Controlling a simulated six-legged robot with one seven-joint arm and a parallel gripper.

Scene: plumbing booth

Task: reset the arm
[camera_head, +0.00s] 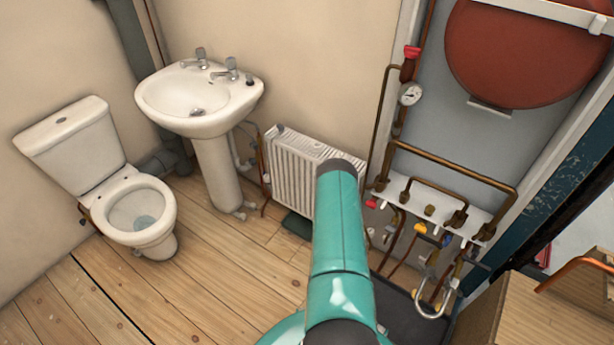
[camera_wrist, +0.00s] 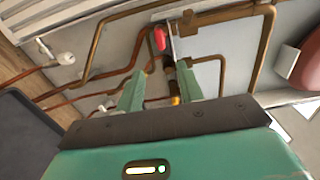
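My gripper (camera_wrist: 160,75) shows in the wrist view with its two pale green fingers apart and nothing held between them. Copper pipes (camera_wrist: 110,50) and a valve with a red handle (camera_wrist: 159,38) are beyond the fingertips. A dark fitting with a yellow end shows between the fingers; I cannot tell how far off it is. In the head view my teal arm reaches up the middle of the picture, towards the radiator and pipes. My gripper cannot be made out there.
A white radiator (camera_head: 292,172) stands by the wall beyond my arm. A pipe manifold board (camera_head: 430,205) and red tank (camera_head: 525,50) are on the right. A sink (camera_head: 200,98) and toilet (camera_head: 140,212) stand left. The wooden floor (camera_head: 215,270) is clear at left front.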

